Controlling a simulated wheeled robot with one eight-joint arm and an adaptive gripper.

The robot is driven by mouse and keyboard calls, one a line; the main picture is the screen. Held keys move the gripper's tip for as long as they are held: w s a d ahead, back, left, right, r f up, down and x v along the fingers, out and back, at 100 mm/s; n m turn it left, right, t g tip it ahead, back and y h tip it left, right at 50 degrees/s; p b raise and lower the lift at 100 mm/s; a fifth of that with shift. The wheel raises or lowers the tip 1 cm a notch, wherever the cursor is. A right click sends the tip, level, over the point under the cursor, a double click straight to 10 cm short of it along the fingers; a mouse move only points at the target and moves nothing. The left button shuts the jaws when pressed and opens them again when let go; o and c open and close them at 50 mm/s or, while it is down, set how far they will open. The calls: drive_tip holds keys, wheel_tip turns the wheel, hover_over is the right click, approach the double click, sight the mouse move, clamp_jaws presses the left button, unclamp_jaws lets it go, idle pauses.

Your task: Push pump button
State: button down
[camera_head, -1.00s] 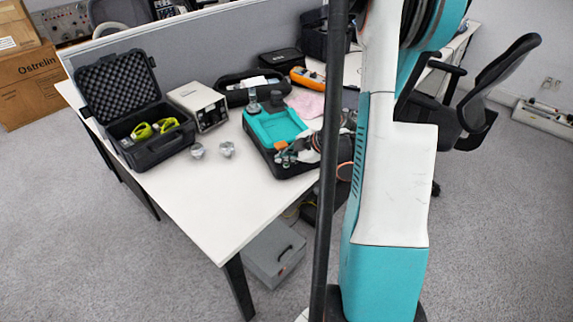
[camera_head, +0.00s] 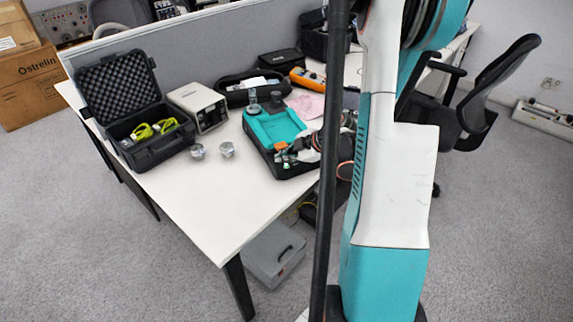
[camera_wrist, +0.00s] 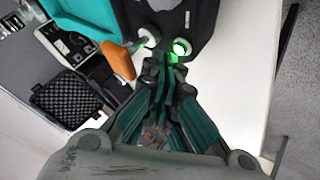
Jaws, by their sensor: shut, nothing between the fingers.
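The pump unit is a black case with a teal top (camera_head: 272,124) on the white table. In the wrist view its dark body (camera_wrist: 205,18) carries two round buttons. One button (camera_wrist: 181,48) has a bright green glowing ring; the other (camera_wrist: 148,38) is pale, with a faint green tint beside it. My gripper (camera_wrist: 168,62) is shut and empty, its tips right at the green-lit button. I cannot tell whether they touch it. In the head view my gripper is small and partly hidden by a dark pole at the unit's near edge.
An orange part (camera_wrist: 118,62) stands close left of my fingers. Two silver knobs (camera_head: 227,149) lie on the table (camera_head: 215,200). An open foam-lined case (camera_head: 150,150) and a beige box (camera_head: 198,105) are at the left. The table's front left is clear.

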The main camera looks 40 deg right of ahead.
sight(285, 168)
drive_tip(key=shift+r, duration=0.15)
drive_tip(key=shift+r+p, duration=1.9)
drive_tip(key=shift+r, duration=1)
